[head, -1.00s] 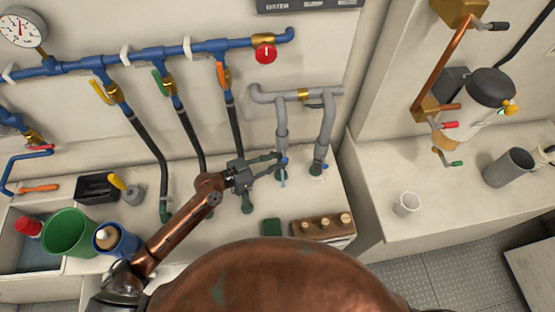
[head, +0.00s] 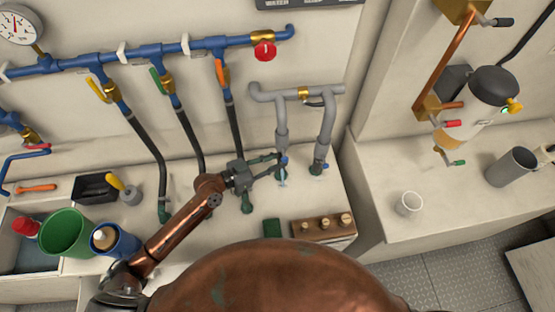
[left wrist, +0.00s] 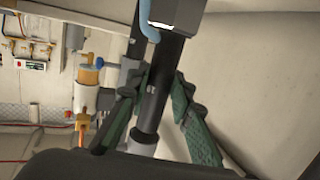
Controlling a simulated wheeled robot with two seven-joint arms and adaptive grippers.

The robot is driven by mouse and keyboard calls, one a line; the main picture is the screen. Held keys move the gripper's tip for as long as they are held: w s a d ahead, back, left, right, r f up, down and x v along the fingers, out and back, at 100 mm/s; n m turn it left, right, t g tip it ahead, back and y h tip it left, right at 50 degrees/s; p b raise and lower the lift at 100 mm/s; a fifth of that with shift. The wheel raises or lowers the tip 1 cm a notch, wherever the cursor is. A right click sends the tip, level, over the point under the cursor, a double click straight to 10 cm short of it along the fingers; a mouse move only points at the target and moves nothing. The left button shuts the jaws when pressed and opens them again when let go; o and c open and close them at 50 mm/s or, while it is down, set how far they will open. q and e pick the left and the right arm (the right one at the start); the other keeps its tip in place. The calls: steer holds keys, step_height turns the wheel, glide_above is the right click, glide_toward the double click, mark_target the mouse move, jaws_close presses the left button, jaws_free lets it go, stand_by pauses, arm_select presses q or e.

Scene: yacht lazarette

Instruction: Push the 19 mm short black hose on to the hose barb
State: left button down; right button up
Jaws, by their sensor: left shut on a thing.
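My left gripper (head: 271,168) is at the lower end of the left grey drop pipe (head: 282,125), above the white bench. In the left wrist view its two green fingers (left wrist: 155,105) are on either side of a black hose (left wrist: 166,75), shut on it. The hose runs steeply, slightly tilted in that view, with a pale ring and a light-blue piece (left wrist: 150,25) near its top and a grey end (left wrist: 144,138) below. In the head view the fingers mostly hide the hose. I cannot tell whether it is on the barb.
A second grey drop pipe (head: 325,135) stands close to the right. Several black hoses hang from the blue manifold (head: 150,55) at left. A wooden block with brass fittings (head: 323,227) and a dark green block (head: 272,228) sit in front. The bench around the white cup (head: 408,204) is clear.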

arm_select(q)
steer(key=shift+f, duration=0.2)
steer(key=c, duration=2)
jaws_free()
steer(key=o, duration=0.4)
steer(key=shift+f, duration=0.1)
steer(key=shift+s, duration=0.1)
steer(key=shift+s+a+f, duration=0.1)
steer(key=shift+a, duration=0.15)
steer(key=v, duration=0.7)
steer(key=r+v, duration=0.1)
steer(key=v, duration=0.3)
steer(key=shift+s+a, duration=0.1)
steer(key=shift+a, duration=0.1)
